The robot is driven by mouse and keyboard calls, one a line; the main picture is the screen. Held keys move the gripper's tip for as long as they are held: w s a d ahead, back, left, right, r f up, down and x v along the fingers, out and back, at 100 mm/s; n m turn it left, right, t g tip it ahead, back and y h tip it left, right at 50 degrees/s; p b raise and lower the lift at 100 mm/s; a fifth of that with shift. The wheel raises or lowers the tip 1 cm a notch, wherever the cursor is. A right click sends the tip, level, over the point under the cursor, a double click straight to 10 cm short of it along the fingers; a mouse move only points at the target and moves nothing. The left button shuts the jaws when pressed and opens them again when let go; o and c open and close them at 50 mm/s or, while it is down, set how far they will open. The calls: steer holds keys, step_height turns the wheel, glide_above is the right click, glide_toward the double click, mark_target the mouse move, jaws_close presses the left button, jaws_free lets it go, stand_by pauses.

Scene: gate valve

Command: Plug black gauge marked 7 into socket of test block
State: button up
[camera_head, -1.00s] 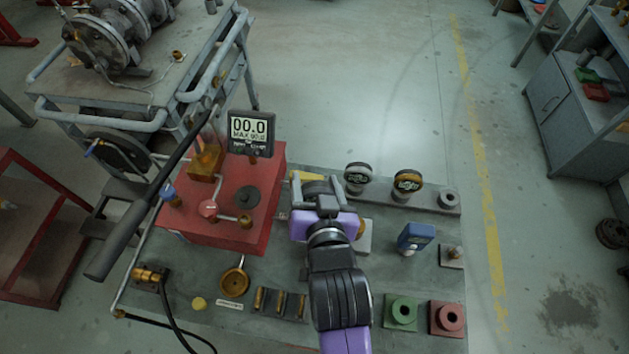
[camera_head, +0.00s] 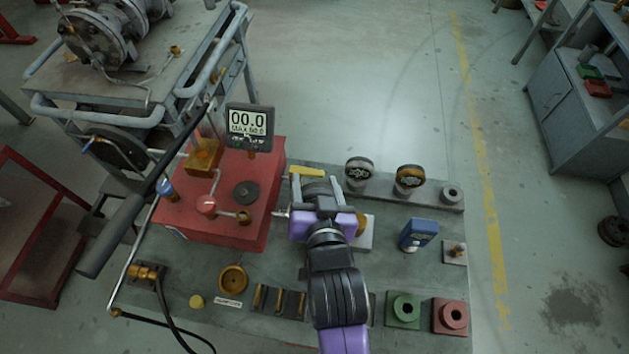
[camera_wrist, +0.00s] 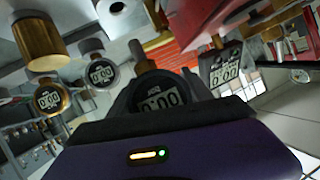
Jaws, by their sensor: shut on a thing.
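My gripper (camera_head: 322,205) is over the middle of the bench, shut on a dark round gauge (camera_head: 316,187). In the wrist view this black gauge (camera_wrist: 156,92) shows a digital face, upside down, just beyond the purple gripper body. I cannot read a 7 on it. A large brass cylinder (camera_wrist: 38,42) shows at upper left in the wrist view.
A red box (camera_head: 225,215) with a digital gauge (camera_head: 249,124) stands left. A blue device (camera_head: 418,235), green block (camera_head: 403,309) and red block (camera_head: 450,315) are to the right.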

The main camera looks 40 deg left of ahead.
steer(key=shift+f+b, duration=0.7)
steer(key=shift+f, duration=0.65)
steer(key=shift+f+b, duration=0.7)
steer(key=shift+f, duration=1.15)
stand_by(1.3)
steer(key=o, duration=1.6)
steer(key=shift+o, duration=0.2)
steer(key=v, duration=0.7)
steer(key=shift+s+d, duration=0.15)
steer(key=shift+s+d+r, duration=0.1)
steer(key=shift+r, duration=0.05)
